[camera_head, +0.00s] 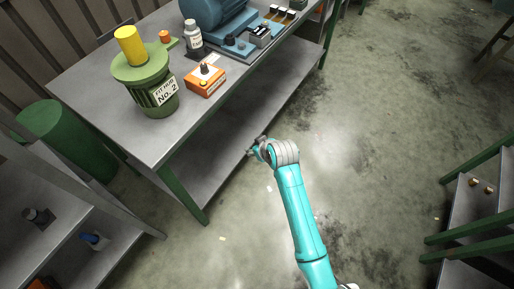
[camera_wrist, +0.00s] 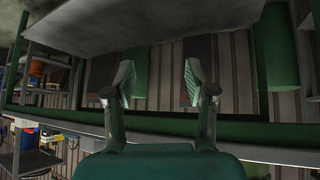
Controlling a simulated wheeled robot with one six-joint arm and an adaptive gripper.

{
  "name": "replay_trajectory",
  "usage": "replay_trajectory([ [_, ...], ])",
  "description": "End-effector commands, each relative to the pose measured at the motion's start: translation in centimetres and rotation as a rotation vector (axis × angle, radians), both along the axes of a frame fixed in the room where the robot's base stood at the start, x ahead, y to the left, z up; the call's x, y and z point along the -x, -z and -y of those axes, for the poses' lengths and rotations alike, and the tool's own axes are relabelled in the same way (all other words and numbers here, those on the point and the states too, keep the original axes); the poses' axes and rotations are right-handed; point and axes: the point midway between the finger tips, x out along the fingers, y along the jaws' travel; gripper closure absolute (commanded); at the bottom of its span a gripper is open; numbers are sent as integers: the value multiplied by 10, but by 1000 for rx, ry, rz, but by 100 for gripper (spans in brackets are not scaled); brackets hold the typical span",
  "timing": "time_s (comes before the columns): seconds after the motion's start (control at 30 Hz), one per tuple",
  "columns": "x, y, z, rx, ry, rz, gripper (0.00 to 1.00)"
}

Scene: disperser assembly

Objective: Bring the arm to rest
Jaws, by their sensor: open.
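My teal arm reaches up from the bottom of the head view, over the floor in front of the workbench (camera_head: 157,146). My gripper (camera_head: 254,152) is at its end, beside the bench's front edge and above the lower shelf in the picture. In the wrist view my gripper (camera_wrist: 158,84) shows two fingers well apart, with nothing between them. It is open and empty. Whether it touches the bench cannot be told from these views.
A grey shelf (camera_head: 62,226) is at lower left. Green-framed steps (camera_head: 474,207) stand right. Floor between is clear.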

Motion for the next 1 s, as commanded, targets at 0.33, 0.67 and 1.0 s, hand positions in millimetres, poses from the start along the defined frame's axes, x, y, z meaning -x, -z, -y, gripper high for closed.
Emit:
replay_trajectory([
  [0.33, 1, 1, 1, -1, 3, 3, 45],
  [0.67, 3, 2, 2, -2, 5, 3, 45],
  [1.0, 80, 40, 39, -30, 102, 78, 45],
])
